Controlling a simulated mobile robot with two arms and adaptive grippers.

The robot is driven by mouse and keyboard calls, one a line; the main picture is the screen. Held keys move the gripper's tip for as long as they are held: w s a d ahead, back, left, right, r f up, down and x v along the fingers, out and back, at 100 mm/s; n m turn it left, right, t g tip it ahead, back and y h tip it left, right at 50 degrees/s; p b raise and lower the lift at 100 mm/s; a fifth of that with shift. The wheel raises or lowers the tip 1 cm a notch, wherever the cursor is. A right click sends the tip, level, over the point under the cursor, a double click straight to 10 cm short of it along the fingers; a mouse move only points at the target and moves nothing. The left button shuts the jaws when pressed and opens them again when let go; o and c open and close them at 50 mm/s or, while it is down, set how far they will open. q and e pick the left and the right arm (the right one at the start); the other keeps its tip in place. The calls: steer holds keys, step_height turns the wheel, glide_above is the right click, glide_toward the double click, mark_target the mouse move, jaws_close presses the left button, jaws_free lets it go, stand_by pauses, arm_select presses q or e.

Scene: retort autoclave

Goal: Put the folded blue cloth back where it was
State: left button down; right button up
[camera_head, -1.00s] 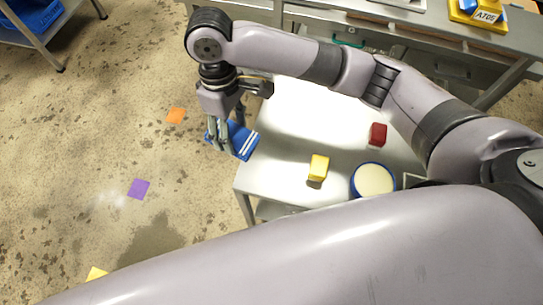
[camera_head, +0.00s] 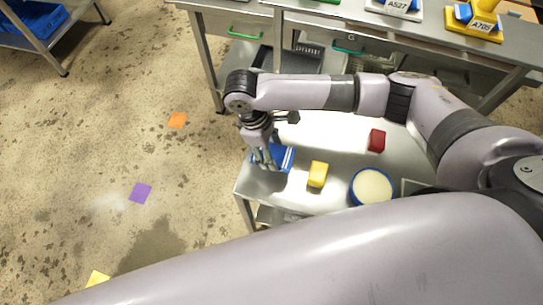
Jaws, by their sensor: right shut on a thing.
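The folded blue cloth (camera_head: 286,159), with white stripes, is in my right gripper (camera_head: 265,160). That gripper is shut on it and points down over the left end of the white table (camera_head: 330,203). The fingers hide part of the cloth. I cannot tell whether the cloth touches the tabletop or hangs just above it. My left gripper is out of view.
A yellow block (camera_head: 317,174), a red block (camera_head: 376,140) and a round blue-rimmed tub (camera_head: 372,187) stand on the table right of the cloth. A steel bench (camera_head: 325,30) stands behind. Orange (camera_head: 177,120) and purple (camera_head: 140,192) squares lie on the floor.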

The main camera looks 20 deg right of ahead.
step_height(320, 180, down, 5)
steer(key=shift+f, duration=0.15)
steer(key=o, duration=1)
steer(key=shift+o, duration=0.2)
steer(key=b+v, duration=0.2)
steer(key=v, duration=1)
steer(key=shift+a, duration=0.1)
